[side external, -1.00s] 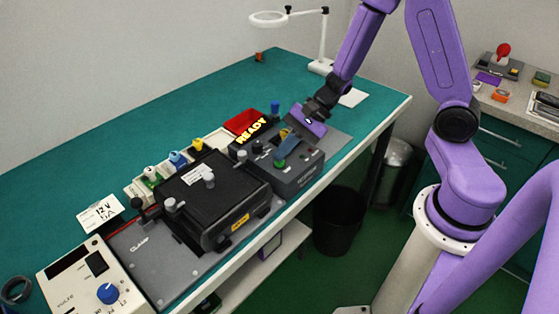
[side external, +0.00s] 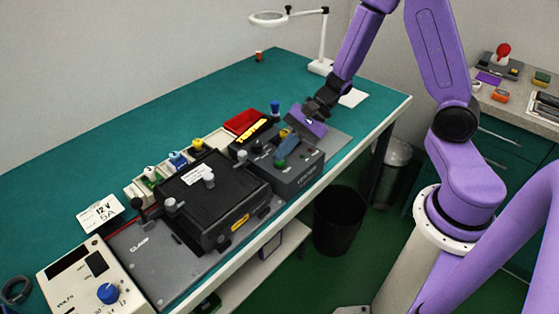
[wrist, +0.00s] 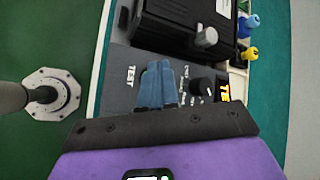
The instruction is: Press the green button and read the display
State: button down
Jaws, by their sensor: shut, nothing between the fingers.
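The dark grey test unit (side external: 301,180) stands on the bench; the wrist view shows its panel, with a printed TEST label (wrist: 131,76) and a black selector knob (wrist: 201,86). Its display (side external: 254,132) is lit yellow, but its text is too small to read in the side view. In the wrist view the display (wrist: 224,92) is partly cut off; its orange letters start with "TE". My gripper (side external: 281,162) is shut and empty, its blue fingers pointing down at the panel beside the TEST label (wrist: 160,66). Contact is unclear.
A black clamp fixture (side external: 222,200) stands left of the unit. A power supply with a blue knob (side external: 108,293) is at the front left. A red tray (side external: 245,121) and several coloured terminals lie behind. A magnifier lamp (side external: 322,62) stands at the back; the green bench's left rear is clear.

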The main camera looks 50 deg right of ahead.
aim_at(284, 160)
jog(key=shift+r, duration=0.6)
jog(key=shift+r, duration=2.5)
jog(key=s+a+r+n+g+h, duration=0.2)
jog(key=s+n+g+h, duration=0.35)
jog(key=s+n, duration=1.2)
jog(key=s+d+r+n+t+h, duration=0.1)
jog(key=s+d+n+t+h, duration=0.2)
jog(key=n, duration=0.4)
jog(key=shift+s+d+r+n, duration=0.15)
jog(key=shift+s+d+n, duration=0.2)
jog(key=shift+s+d, duration=0.4)
